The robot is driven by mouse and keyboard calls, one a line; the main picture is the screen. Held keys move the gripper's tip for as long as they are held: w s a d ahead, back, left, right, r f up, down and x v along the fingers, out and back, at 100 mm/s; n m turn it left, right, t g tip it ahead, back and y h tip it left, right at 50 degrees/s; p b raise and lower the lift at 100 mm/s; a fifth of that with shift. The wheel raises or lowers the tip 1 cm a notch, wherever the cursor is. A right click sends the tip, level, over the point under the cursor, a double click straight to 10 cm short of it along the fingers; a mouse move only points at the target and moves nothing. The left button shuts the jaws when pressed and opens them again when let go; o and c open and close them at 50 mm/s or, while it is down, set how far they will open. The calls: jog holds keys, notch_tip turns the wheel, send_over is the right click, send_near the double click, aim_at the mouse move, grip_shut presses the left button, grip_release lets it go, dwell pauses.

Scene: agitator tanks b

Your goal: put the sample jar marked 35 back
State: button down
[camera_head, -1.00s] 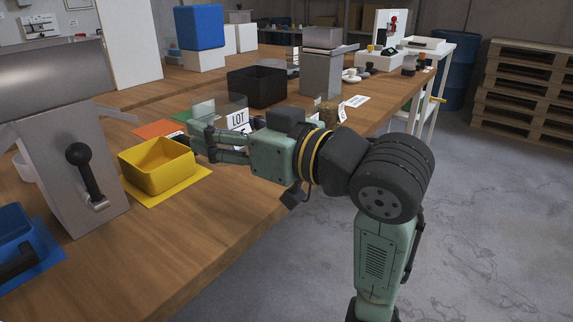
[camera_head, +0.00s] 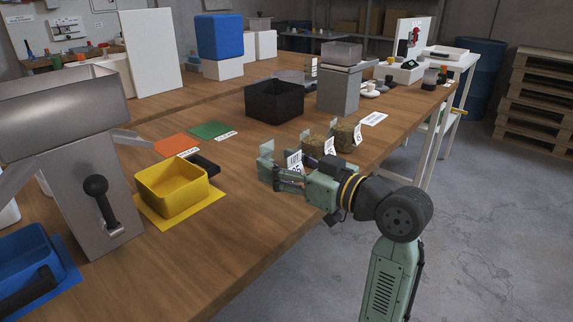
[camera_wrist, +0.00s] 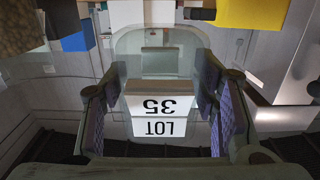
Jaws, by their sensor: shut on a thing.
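My gripper (camera_head: 279,172) is shut on a clear sample jar (camera_wrist: 163,58). In the wrist view the jar sits between the two padded fingers, and its white label (camera_wrist: 160,113) reads LOT 35, upside down in the picture. In the head view the label (camera_head: 294,161) stands beside the fingers, near the table's front edge. I cannot tell whether the jar touches the table. Two jars with brown contents, a nearer one (camera_head: 314,143) and a farther one (camera_head: 342,134), stand just beyond my gripper with white labels.
A yellow bin (camera_head: 174,212) stands left of my gripper, with orange (camera_head: 176,146) and green (camera_head: 212,130) mats behind it. A black bin (camera_head: 274,120) and a grey machine (camera_head: 338,92) stand farther back. Bare wooden tabletop (camera_head: 230,235) lies in front.

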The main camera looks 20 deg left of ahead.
jog(key=w, duration=0.3)
jog(key=shift+w+a+f, duration=0.15)
jog(key=shift+w+a, duration=0.1)
jog(key=shift+a, duration=0.05)
jog(key=shift+f+p, duration=0.4)
jog(key=shift+f, duration=1.35)
jog(key=shift+f, duration=0.15)
jog(key=c, duration=0.6)
grip_release()
jog(key=shift+r, duration=0.25)
jog(key=b+v, duration=0.2)
jog(key=v, duration=1)
